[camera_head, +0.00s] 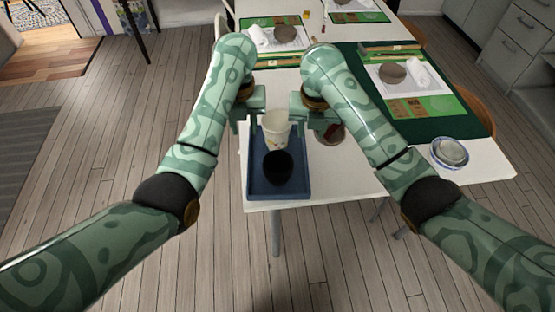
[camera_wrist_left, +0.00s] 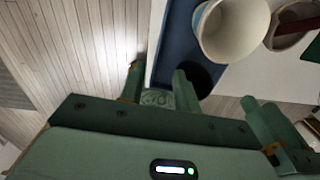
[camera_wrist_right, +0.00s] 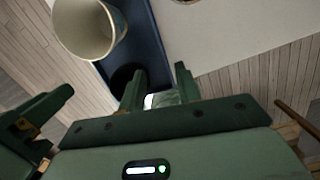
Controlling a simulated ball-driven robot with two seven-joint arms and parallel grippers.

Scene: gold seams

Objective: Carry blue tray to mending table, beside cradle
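The blue tray (camera_head: 255,183) lies at the near left corner of a white table, holding a pale cup (camera_head: 275,130) and a dark round vessel (camera_head: 278,167). My left gripper (camera_head: 247,112) is over the tray's left side. In the left wrist view its fingers (camera_wrist_left: 157,78) stand apart on either side of the tray's left rim (camera_wrist_left: 160,50). My right gripper (camera_head: 308,112) is over the right side. In the right wrist view its fingers (camera_wrist_right: 159,80) are apart around the right rim (camera_wrist_right: 152,45). I cannot identify a cradle or the mending table.
A brown dish with something red (camera_head: 330,134) sits right of the tray. Stacked bowls (camera_head: 449,152) stand near the table's right edge. Green mats (camera_head: 458,108) with grey bowls, cloths and small items cover the table farther back.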

